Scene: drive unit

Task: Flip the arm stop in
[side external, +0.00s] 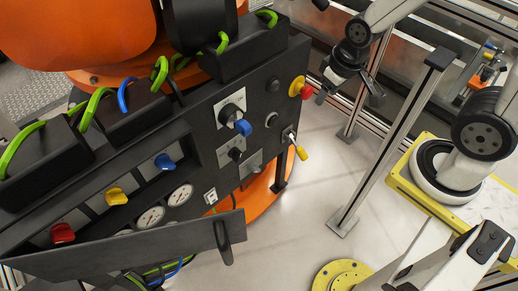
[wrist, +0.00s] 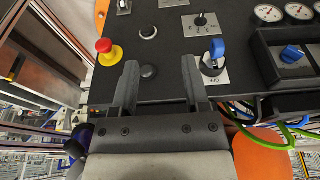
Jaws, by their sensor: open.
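The dark drive unit panel (side external: 215,120) carries several controls. A lever with a yellow tip (side external: 301,152) sticks out at its right side; I cannot tell for certain whether this is the arm stop. A blue-handled lever (side external: 243,127) sits on a light plate, and it shows in the wrist view (wrist: 216,50) right of the fingers. A red button on a yellow base (side external: 300,88) is at the upper right corner, left of the fingers in the wrist view (wrist: 104,46). My gripper (side external: 348,90) is open and empty, apart from the panel; its two fingers (wrist: 160,80) face the panel.
A black knob (side external: 236,154), gauges (side external: 150,217) and coloured knobs line the panel. An open dark flap (side external: 130,245) juts out below. A metal post (side external: 390,140) stands right of the panel. Pale floor (side external: 300,220) is free between them. Green cables loop above.

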